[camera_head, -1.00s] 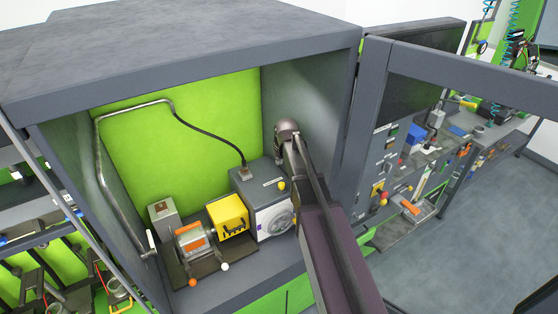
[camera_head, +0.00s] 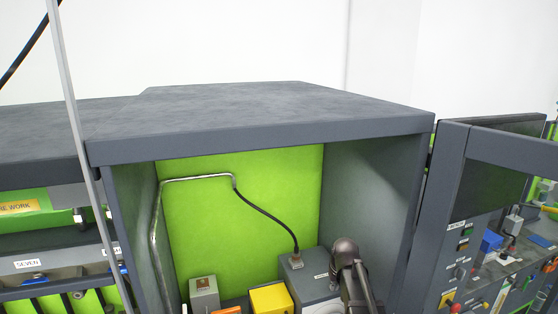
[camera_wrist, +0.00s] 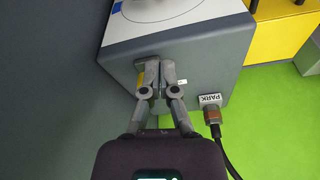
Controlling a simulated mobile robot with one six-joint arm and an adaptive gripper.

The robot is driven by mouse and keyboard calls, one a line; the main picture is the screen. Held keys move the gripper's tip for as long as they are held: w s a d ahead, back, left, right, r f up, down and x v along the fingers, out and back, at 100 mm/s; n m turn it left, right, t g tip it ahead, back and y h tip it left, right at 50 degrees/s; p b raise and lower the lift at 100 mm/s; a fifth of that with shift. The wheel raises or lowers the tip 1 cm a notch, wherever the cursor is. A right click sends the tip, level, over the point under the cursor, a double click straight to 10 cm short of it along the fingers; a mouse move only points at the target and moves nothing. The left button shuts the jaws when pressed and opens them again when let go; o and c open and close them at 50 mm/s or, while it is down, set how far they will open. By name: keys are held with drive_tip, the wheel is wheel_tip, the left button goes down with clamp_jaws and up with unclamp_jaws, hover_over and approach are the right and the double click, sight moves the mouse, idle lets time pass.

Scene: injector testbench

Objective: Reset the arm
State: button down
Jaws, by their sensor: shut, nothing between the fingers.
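My gripper (camera_wrist: 157,72) is in the wrist view with its two grey fingers together and nothing between them. Its tips appear over the grey side of a box (camera_wrist: 205,58); I cannot tell whether they touch it. In the head view part of my arm rises at the lower right of the cabinet opening, in front of the grey box (camera_head: 297,268); the gripper itself does not show clearly there.
The open cabinet (camera_head: 270,128) has a green back wall and a bent metal pipe (camera_head: 155,220). A black cable (camera_head: 268,218) runs to the connector (camera_wrist: 212,117) beside the PARK label. A yellow box (camera_head: 270,298) stands left of the grey box. The glazed door (camera_head: 447,210) stands open at right.

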drive_tip(key=s+a+f+m+g+b, duration=0.1)
drive_tip(key=s+f+g+b, duration=0.1)
drive_tip(key=s+f+b, duration=1.4)
drive_tip(key=shift+s+a+f+g, duration=0.25)
drive_tip(key=shift+s+f+g, duration=0.15)
drive_tip(key=shift+s+f, duration=0.7)
drive_tip(key=shift+r, duration=0.1)
